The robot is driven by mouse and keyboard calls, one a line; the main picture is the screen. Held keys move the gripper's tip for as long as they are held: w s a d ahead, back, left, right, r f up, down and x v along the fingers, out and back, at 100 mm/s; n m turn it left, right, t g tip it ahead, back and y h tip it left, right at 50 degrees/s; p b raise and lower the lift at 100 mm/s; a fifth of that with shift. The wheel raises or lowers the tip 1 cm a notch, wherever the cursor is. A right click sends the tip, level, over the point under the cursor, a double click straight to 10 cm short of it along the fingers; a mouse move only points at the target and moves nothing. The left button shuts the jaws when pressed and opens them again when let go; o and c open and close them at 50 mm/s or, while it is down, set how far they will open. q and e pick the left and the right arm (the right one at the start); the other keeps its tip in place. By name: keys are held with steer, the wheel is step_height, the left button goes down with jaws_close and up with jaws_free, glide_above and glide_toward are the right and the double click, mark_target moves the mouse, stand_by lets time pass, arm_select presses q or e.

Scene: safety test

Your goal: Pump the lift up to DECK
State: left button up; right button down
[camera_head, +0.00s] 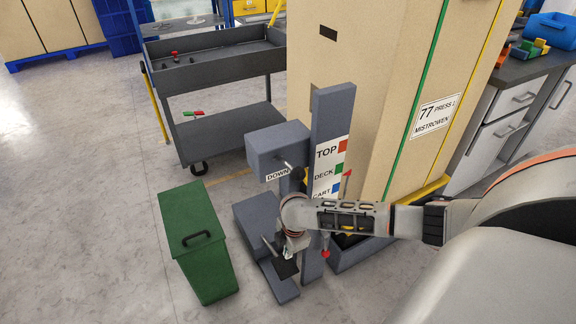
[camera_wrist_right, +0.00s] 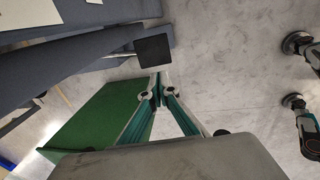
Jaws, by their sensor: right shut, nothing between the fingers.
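The lift is a grey post (camera_head: 329,115) with a sign plate (camera_head: 326,190) reading TOP with a red square, DECK with green and CART with blue. A small red marker (camera_head: 347,174) shows beside the DECK and CART rows, partly against the cardboard. A grey box (camera_head: 277,146) on the post carries a DOWN label (camera_head: 278,174). A dark square pad (camera_head: 286,269) sits low in front; it also shows in the wrist view (camera_wrist_right: 154,50). My right gripper (camera_wrist_right: 158,88) is shut and empty, its tips close to the pad; contact is unclear. My left gripper is out of view.
A green bin (camera_head: 197,235) stands left of the lift. A grey cart (camera_head: 217,90) is behind it. A tall cardboard load (camera_head: 385,80) stands behind the post. A red ball knob (camera_head: 325,253) sticks out near my right arm. Open floor lies at the front left.

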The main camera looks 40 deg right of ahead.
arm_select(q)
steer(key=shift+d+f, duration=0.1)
arm_select(e)
steer(key=shift+w+d+r, duration=0.1)
steer(key=shift+d, duration=0.5)
steer(key=b, duration=0.5)
glide_above(287, 268)
steer(key=s, duration=0.2)
step_height(287, 268, down, 11)
steer(key=shift+a+r, duration=0.15)
steer(key=shift+r, duration=0.05)
steer(key=shift+w+f+b, duration=0.25)
steer(key=shift+f+b, duration=0.6)
steer(key=shift+f, duration=0.3)
steer(key=shift+w+f+b, duration=0.3)
steer(key=shift+f+b, duration=0.05)
steer(key=shift+f, duration=0.15)
steer(key=shift+w, duration=0.1)
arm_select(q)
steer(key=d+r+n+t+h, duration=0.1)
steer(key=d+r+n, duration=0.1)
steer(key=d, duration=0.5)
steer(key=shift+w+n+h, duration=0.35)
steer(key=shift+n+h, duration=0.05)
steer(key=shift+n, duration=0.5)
arm_select(e)
steer(key=shift+w, duration=0.15)
